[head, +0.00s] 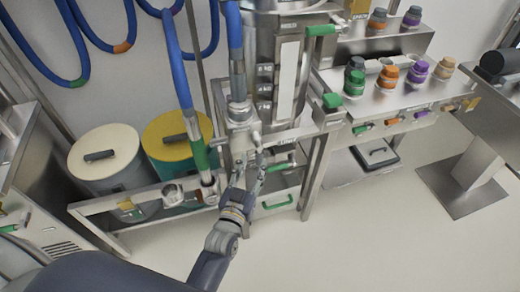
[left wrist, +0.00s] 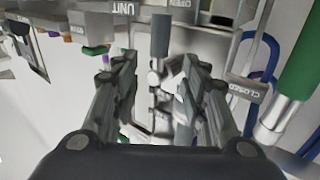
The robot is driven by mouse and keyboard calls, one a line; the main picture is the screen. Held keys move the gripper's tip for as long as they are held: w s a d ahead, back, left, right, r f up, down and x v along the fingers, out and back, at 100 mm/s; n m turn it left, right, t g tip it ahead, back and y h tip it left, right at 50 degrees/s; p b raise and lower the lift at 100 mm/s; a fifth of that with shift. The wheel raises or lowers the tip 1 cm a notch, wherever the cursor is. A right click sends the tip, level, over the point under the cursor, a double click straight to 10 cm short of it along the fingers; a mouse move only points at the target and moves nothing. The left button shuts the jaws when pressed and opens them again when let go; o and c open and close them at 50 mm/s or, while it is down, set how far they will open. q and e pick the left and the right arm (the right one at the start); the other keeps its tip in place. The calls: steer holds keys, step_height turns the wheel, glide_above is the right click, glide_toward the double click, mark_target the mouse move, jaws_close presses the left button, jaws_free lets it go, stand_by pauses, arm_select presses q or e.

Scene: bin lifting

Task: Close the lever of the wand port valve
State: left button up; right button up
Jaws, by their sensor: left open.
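My left gripper (head: 248,168) is open at the steel pipework on the front of the tall metal unit. In the head view the wand port valve (head: 240,125) appears as a pale metal fitting just above my fingertips. In the left wrist view the two fingers of the left gripper (left wrist: 162,80) are spread apart, with pale metal valve parts (left wrist: 170,78) beyond and between them. A grey bar (left wrist: 160,35), possibly the lever, stands upright past the fingertips; I cannot tell whether a finger touches it. A tag reading CLOSED (left wrist: 248,88) is at the right. My right gripper is not visible.
Blue hoses (head: 180,75) hang close to the left. A white-lidded bin (head: 105,152) and a yellow-lidded bin (head: 177,135) stand behind a low metal rail. A steel bench (head: 400,100) with coloured caps is at the right. The floor in front is clear.

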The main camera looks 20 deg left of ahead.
mark_target(258, 155)
arm_select(q)
steer(key=w, duration=0.7)
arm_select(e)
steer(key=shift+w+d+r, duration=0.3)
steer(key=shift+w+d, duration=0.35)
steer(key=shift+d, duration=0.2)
arm_select(q)
steer(key=c, duration=0.9)
jaws_close()
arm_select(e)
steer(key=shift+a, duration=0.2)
